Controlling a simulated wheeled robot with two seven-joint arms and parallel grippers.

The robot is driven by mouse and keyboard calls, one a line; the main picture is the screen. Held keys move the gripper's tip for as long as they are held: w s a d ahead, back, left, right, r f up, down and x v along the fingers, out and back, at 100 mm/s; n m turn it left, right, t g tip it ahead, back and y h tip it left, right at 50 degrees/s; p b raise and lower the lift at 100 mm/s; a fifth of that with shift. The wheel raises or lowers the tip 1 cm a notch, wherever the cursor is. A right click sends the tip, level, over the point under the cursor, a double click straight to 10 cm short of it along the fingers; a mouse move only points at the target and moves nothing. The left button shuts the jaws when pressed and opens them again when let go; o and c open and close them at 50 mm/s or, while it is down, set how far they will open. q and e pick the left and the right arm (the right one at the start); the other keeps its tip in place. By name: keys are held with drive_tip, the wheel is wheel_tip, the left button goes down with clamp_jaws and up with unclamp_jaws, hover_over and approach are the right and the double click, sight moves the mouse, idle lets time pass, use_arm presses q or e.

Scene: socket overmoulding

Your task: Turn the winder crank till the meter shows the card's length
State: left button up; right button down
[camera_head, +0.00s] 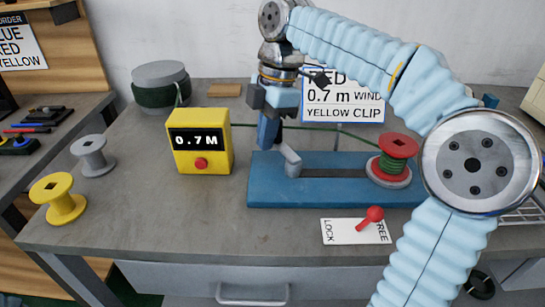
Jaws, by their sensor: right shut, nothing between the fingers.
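The yellow meter (203,150) stands mid-table, and its display reads 0.7 M above a red button. The card (343,97) behind the winder is partly covered by my arm; it reads "0.7 m WIND" and "YELLOW CLIP", its top word partly hidden. The blue winder base (330,196) carries a red spool (397,147) with green wire at its right end. A short grey piece (291,160), possibly the crank, stands at its left end. My right gripper (270,138) points down, shut and empty, just above and left of the grey piece; contact cannot be told. My left gripper is out of view.
A red-knobbed lever (371,217) leans toward FREE on a LOCK/FREE plate. Grey (93,155) and yellow (59,198) spools stand at the left. A green wire drum (160,85) stands at the back. The table front left of the plate is clear.

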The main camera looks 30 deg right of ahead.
drive_tip(key=shift+w+d, duration=0.1)
drive_tip(key=shift+d, duration=0.1)
drive_tip(key=shift+w+d, duration=0.15)
drive_tip(key=shift+d, duration=0.25)
drive_tip(key=shift+s+a, duration=0.25)
drive_tip(key=shift+a, duration=0.55)
wheel_tip(320, 180, up, 7)
idle(0.4)
idle(0.4)
